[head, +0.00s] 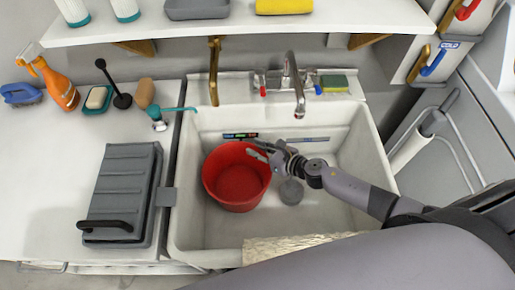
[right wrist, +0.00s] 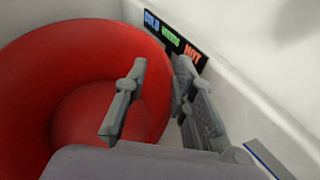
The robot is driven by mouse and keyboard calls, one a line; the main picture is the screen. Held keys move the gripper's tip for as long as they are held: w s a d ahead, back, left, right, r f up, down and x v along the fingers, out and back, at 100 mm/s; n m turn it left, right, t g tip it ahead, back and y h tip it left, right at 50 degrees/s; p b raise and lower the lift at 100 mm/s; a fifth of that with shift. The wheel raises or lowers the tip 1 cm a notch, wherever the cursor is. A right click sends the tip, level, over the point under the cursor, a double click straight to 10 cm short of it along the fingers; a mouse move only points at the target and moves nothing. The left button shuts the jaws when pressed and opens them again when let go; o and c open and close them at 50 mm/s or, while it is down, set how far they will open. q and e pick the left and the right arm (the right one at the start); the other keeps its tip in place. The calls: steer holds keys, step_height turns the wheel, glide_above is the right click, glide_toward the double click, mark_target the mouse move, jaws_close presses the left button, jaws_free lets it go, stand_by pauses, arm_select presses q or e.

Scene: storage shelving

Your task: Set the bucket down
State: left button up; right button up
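A red bucket (head: 237,187) stands upright and empty in the left part of the white sink basin (head: 345,155). It looks to rest on the basin floor. My right gripper (head: 259,151) is at the bucket's upper right rim. In the right wrist view, the bucket (right wrist: 75,60) fills the left side. The right gripper (right wrist: 158,92) is open there, with one finger over the bucket's inside and the other outside its wall. A gap shows between the fingers, and I cannot tell if either touches the wall. My left gripper is not in view.
A faucet (head: 294,85) hangs over the basin's back. A dark drain piece (head: 291,191) lies right of the bucket. A grey ribbed case (head: 122,190) sits on the left counter. A cream cloth (head: 290,247) lies over the front edge. A shelf (head: 230,30) overhangs the back.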

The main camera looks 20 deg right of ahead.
steer(key=shift+s+a+f, duration=0.2)
steer(key=shift+a+f, duration=0.05)
steer(key=shift+r, duration=0.2)
steer(key=shift+d+r+p, duration=0.1)
steer(key=shift+r+p, duration=0.35)
steer(key=shift+p, duration=0.25)
steer(key=b+v, duration=0.1)
steer(key=v, duration=1.1)
steer(key=shift+d+r, duration=0.15)
steer(key=shift+r, duration=0.05)
